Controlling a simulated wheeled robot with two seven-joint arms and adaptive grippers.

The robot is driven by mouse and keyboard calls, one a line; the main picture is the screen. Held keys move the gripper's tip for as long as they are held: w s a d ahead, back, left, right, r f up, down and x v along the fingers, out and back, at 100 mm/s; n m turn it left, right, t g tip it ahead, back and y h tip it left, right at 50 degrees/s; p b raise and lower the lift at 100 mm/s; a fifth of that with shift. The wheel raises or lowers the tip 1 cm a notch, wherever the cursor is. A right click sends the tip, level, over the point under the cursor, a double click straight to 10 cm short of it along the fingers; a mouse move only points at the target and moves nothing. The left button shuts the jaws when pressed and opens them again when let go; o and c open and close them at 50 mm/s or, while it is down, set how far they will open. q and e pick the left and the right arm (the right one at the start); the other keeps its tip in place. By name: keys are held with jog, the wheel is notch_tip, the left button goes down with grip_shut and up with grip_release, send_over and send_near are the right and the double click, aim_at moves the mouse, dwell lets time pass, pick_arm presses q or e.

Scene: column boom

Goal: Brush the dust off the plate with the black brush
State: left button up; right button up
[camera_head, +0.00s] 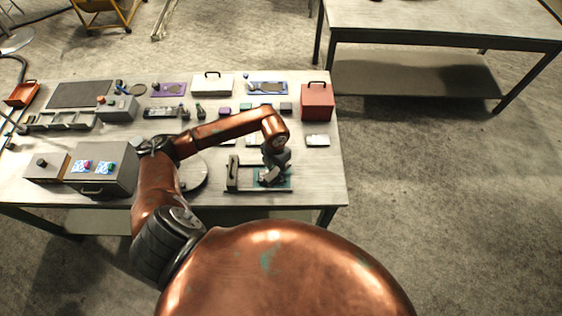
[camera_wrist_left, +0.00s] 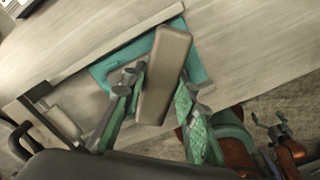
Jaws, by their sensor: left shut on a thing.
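My left gripper (camera_head: 271,172) is low over the teal plate (camera_head: 284,184) near the table's front right. In the left wrist view, my left gripper (camera_wrist_left: 160,88) is shut on a long grey-brown block, apparently the brush (camera_wrist_left: 164,72). The brush lies at a slant across the teal plate (camera_wrist_left: 202,70) in that view and covers its middle. Its bristles are hidden, so I cannot tell whether they touch the plate. I cannot make out any dust.
A frame with an upright post (camera_head: 232,172) stands at the plate's left. A grey box (camera_head: 105,170) and a dark round disc (camera_head: 193,173) are further left. A red box (camera_head: 317,102) stands at the back right. Bare tabletop (camera_head: 320,175) lies right of the plate.

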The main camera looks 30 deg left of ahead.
pick_arm(q)
jog(key=shift+s+a, duration=0.15)
jog(key=shift+a, duration=0.25)
notch_tip(320, 180, up, 3)
jog(key=shift+d+f+p, duration=0.1)
jog(key=shift+p, duration=0.5)
notch_tip(320, 180, up, 2)
jog(key=shift+r+p, duration=0.15)
jog(key=shift+p, duration=0.5)
jog(key=shift+r+p, duration=0.8)
jog(key=shift+r, duration=0.75)
pick_arm(e)
jog(key=shift+s+r, duration=0.15)
jog(key=shift+r, duration=0.8)
jog(key=shift+s+r, duration=0.1)
jog(key=shift+r, duration=0.85)
